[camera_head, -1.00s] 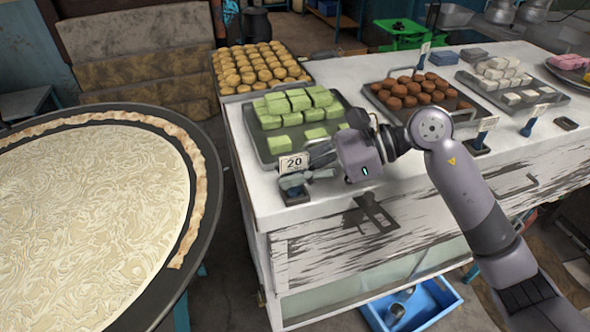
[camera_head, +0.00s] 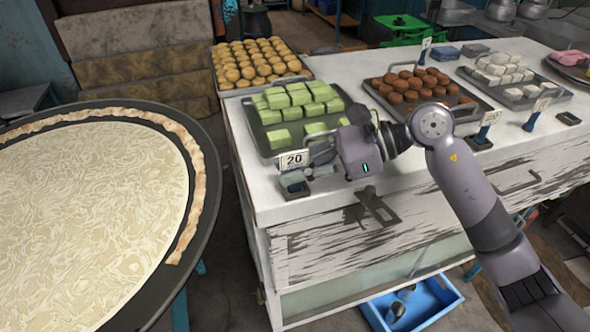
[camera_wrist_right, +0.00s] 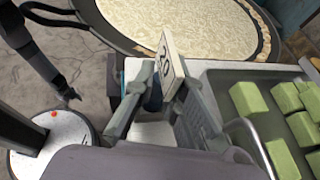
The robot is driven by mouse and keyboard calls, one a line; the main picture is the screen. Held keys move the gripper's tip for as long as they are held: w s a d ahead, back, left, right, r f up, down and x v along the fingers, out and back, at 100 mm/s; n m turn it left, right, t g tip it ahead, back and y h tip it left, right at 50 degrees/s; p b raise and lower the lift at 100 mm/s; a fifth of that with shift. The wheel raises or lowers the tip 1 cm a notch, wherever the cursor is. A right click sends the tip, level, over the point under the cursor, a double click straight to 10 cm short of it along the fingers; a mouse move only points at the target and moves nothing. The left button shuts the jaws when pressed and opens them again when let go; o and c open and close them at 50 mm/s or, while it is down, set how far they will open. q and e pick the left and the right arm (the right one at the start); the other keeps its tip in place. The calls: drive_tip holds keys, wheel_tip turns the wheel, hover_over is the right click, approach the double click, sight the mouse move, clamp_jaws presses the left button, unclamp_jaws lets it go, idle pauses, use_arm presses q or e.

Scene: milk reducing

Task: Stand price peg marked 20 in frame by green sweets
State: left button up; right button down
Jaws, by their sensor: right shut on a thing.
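The price peg (camera_head: 293,160) has a white card marked 20 and stands roughly upright at the front left corner of the counter. Its card (camera_wrist_right: 171,64) and part of its blue stem (camera_wrist_right: 153,95) show in the right wrist view. My right gripper (camera_head: 310,172) is shut on the peg; its fingers are on both sides of the stem in the wrist view. The small dark frame (camera_head: 296,190) is just below the peg, in front of the green sweets (camera_head: 294,104). I cannot tell whether the peg's foot is inside the frame. My left gripper (camera_wrist_right: 68,94) seems to show small and dark.
The tray of green sweets (camera_head: 262,142) is close behind my right gripper. Trays of brown sweets (camera_head: 412,84) and white sweets (camera_head: 500,70), with other pegs, are to the right. A large round pan (camera_head: 205,215) stands left, beyond a gap from the counter (camera_head: 390,205).

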idle(0.3)
drive_tip(key=c, duration=1.6)
unclamp_jaws()
drive_tip(key=shift+o, duration=0.2)
